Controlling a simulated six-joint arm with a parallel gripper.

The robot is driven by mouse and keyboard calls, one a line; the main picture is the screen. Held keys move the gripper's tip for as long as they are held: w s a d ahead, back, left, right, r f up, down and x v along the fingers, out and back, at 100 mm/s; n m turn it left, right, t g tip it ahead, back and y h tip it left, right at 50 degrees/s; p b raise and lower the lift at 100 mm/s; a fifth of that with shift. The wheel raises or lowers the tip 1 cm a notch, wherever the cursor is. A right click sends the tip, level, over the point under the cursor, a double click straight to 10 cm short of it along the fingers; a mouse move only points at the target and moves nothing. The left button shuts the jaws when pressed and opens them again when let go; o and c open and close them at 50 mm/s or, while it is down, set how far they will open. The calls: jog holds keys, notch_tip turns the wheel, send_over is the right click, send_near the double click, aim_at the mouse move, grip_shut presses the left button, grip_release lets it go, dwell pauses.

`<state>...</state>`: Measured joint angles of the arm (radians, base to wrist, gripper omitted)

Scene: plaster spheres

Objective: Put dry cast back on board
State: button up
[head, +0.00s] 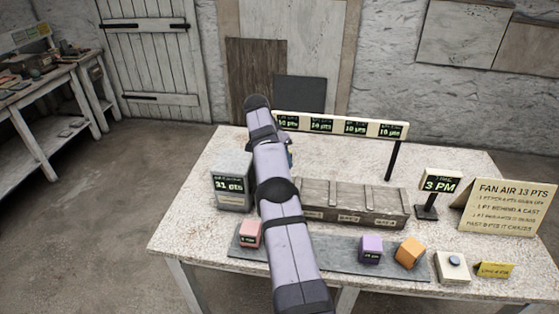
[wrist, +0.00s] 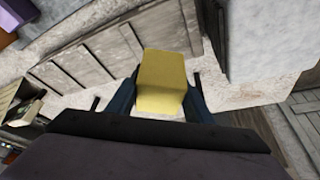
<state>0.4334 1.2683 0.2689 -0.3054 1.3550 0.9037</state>
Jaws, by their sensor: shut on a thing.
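My gripper (wrist: 160,97) is shut on a yellow block-shaped cast (wrist: 163,75), one dark finger on each side in the wrist view. In the head view my arm hides the held cast and most of the gripper, behind the wooden crate's left end. The dark grey board (head: 335,251) lies along the table's front. A pink cast (head: 250,233) sits near its left end. A purple cast (head: 370,249) sits right of the middle, and an orange cast (head: 410,252) sits turned near the right end. My arm covers part of the board between pink and purple.
A long wooden crate (head: 365,205) with labelled sections stands mid-table. A grey box reading 31 PTS (head: 232,183) is left of my arm. A raised row of displays (head: 345,127) stands behind. Right are a 3 PM sign (head: 440,185), a placard (head: 508,205), and a white button pad (head: 455,267).

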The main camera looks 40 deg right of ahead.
jog(key=shift+r, duration=0.3)
jog(key=shift+s+d+f, duration=0.2)
jog(key=shift+s+d, duration=0.05)
jog(key=shift+s, duration=0.05)
jog(key=s+d+f+m, duration=0.1)
jog(key=s+m, duration=0.1)
jog(key=s, duration=0.1)
jog(key=s+d+f+m+g, duration=0.1)
jog(key=s+f+m, duration=0.1)
jog(key=s, duration=0.1)
jog(key=s+d+f+m+g, duration=0.1)
jog(key=s+f, duration=0.1)
jog(key=s, duration=0.1)
jog(key=shift+s+d+m+p, duration=0.25)
jog(key=shift+s+m+p, duration=0.1)
jog(key=shift+m+p, duration=0.05)
jog(key=s+a+f+m+g, duration=0.1)
jog(key=s+f+m, duration=0.1)
jog(key=s, duration=0.6)
jog(key=s+a+f+m+g+y, duration=0.1)
jog(key=s+a+f+m, duration=0.1)
jog(key=s, duration=0.7)
jog(key=shift+a+f+m, duration=0.3)
jog(key=shift+f+m, duration=0.4)
jog(key=shift+m, duration=0.4)
jog(key=shift+f+b, duration=0.15)
jog(key=shift+b, duration=0.15)
notch_tip(320, 180, down, 5)
jog(key=b, duration=0.5)
jog(key=shift+f, duration=0.15)
